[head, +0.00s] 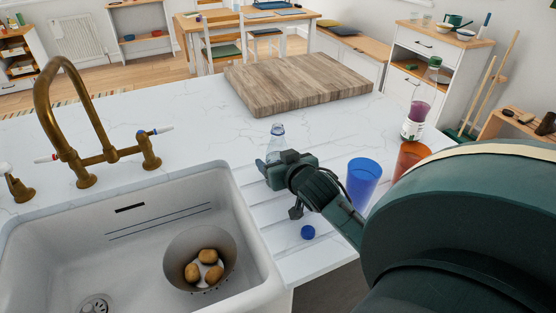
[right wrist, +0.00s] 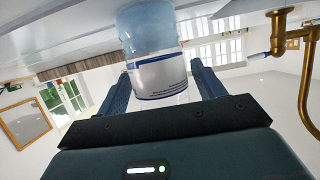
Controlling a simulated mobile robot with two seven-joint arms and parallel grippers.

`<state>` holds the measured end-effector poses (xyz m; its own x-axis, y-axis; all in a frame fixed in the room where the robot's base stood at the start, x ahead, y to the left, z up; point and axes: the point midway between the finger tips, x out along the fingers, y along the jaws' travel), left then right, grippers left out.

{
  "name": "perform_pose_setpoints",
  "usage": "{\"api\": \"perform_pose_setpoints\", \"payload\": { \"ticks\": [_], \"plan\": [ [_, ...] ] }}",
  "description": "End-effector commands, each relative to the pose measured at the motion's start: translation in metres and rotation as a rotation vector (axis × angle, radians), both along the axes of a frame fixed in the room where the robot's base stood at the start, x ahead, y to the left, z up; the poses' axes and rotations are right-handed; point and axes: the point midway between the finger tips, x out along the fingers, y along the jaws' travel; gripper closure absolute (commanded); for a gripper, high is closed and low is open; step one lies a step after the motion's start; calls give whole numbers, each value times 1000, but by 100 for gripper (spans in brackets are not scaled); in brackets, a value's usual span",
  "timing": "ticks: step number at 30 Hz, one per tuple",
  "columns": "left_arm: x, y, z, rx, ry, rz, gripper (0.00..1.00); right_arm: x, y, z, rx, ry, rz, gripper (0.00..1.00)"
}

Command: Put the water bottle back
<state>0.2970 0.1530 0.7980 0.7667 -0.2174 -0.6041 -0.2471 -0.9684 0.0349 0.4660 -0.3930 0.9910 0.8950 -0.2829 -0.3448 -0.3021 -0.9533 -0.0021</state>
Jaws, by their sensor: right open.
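The water bottle (head: 277,138) is clear and stands upright on the white counter beside the sink. Its lower part is hidden behind my right gripper (head: 272,166). In the right wrist view the bottle (right wrist: 157,70), with a white and blue label, shows between the two spread fingers of my right gripper (right wrist: 162,88). The fingers are open around it, with a gap at the right finger; contact on the left side is hard to tell. My left gripper is not in view.
A blue cup (head: 363,178) and an orange cup (head: 411,157) stand close right of my gripper. A small blue round piece (head: 308,232) lies nearer the front. The sink (head: 55,240) holds a bowl of potatoes (head: 207,256). A wooden board (head: 298,82) lies behind.

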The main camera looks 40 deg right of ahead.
Motion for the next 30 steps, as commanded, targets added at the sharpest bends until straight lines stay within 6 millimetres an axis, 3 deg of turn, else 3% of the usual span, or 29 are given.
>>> {"api": "perform_pose_setpoints", "payload": {
  "ticks": [8, 11, 20, 24, 30],
  "plan": [
    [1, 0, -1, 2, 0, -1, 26, -2, 1, 3, -1, 0, 1, 32],
    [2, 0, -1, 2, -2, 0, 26, -13, 4, 6, 1, 1, 1, 32],
    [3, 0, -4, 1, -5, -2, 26, -71, 22, 27, 2, 2, 1, 32],
    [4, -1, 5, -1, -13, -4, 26, -92, 29, 38, 2, 3, 1, 32],
    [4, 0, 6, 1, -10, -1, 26, -106, 33, 44, 0, 0, 0, 32]
  ]
}}
